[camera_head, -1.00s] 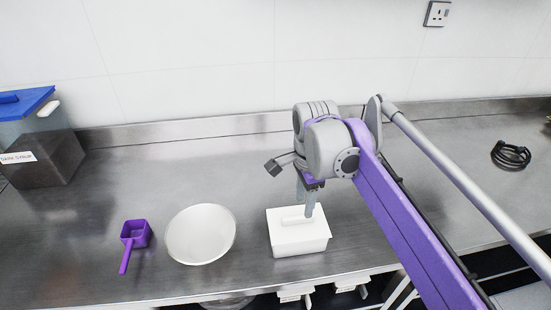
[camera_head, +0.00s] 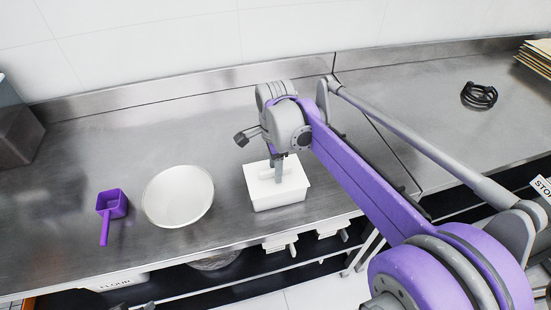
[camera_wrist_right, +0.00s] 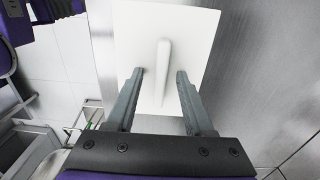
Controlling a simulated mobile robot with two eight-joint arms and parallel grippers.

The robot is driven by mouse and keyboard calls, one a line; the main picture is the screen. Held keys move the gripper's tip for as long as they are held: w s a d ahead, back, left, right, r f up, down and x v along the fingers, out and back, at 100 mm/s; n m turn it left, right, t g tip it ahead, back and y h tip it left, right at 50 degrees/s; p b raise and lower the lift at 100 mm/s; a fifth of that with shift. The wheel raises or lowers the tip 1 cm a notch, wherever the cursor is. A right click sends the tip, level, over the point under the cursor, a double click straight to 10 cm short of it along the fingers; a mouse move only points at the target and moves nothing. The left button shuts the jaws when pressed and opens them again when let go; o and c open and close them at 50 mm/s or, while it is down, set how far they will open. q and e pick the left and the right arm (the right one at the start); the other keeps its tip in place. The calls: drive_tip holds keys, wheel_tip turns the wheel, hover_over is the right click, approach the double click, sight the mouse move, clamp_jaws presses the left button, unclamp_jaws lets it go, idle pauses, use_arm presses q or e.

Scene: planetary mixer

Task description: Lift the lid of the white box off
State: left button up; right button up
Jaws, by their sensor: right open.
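The white box (camera_head: 279,198) stands on the steel counter near its front edge, with its lid (camera_head: 262,176) on. The lid has a raised bar handle, which shows in the right wrist view (camera_wrist_right: 162,72). My right gripper (camera_head: 278,180) points down at the lid. In the right wrist view its two fingers (camera_wrist_right: 161,74) are apart, one on each side of the handle, with gaps to both. I cannot tell how far down the fingertips reach. My left gripper is not in view.
A white bowl (camera_head: 178,197) stands left of the box, and a purple scoop (camera_head: 112,204) lies further left. A coiled black cable (camera_head: 479,95) lies at the back right. The counter (camera_head: 110,150) behind the bowl is clear.

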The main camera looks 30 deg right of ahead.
drive_tip(key=shift+f, duration=0.15)
drive_tip(key=shift+c, duration=0.3)
clamp_jaws()
idle(1.6)
